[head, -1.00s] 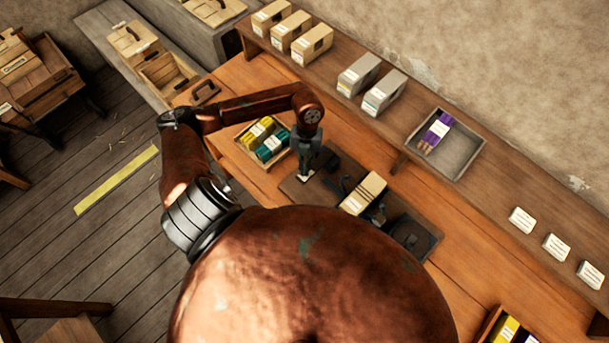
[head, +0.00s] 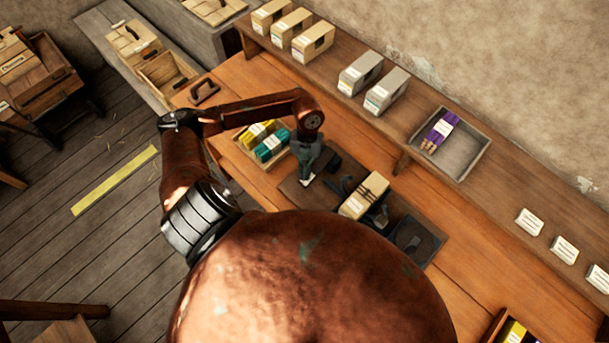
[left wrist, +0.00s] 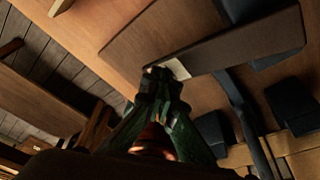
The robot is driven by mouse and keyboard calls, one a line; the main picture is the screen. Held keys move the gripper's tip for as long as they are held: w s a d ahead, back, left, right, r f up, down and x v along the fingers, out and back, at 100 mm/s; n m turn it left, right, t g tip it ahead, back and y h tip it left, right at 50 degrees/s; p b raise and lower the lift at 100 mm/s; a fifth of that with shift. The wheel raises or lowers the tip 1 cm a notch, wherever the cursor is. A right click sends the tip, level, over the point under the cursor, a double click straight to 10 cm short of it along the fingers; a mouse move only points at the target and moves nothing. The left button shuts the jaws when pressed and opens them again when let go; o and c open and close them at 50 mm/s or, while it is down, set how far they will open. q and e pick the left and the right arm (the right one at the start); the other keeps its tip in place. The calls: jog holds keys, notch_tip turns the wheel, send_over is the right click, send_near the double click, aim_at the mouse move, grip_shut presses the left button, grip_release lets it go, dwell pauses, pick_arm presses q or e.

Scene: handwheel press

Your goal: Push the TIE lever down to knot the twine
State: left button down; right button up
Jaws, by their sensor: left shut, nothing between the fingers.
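The dark press stands on the bench in the head view, with a brown base plate (head: 292,193) at its left end. A cream block (head: 366,194) with dark bands across it sits in the press. My left gripper (head: 307,177) is shut and empty, pointing down at the plate beside a small white label. In the left wrist view its fingertips (left wrist: 158,73) are together, close to the white label (left wrist: 179,68) on the brown plate (left wrist: 230,42). I cannot tell whether they touch. The TIE lever cannot be told apart with certainty; dark arms (head: 338,186) show right of the gripper. My right gripper is out of view.
A grey tray (head: 466,163) with a purple bundle and several boxes line the back shelf. The bench right of the press is mostly clear.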

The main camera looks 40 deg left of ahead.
pick_arm(q)
jog(key=shift+w+a+r, duration=0.2)
jog(key=shift+w+a, duration=0.2)
jog(key=shift+w, duration=0.2)
jog(key=shift+w+a+r, duration=0.2)
jog(key=shift+w+a, duration=0.15)
jog(key=shift+w, duration=0.25)
jog(key=v, duration=1.2)
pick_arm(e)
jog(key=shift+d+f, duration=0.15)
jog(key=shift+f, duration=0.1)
pick_arm(q)
jog(key=shift+d, duration=0.1)
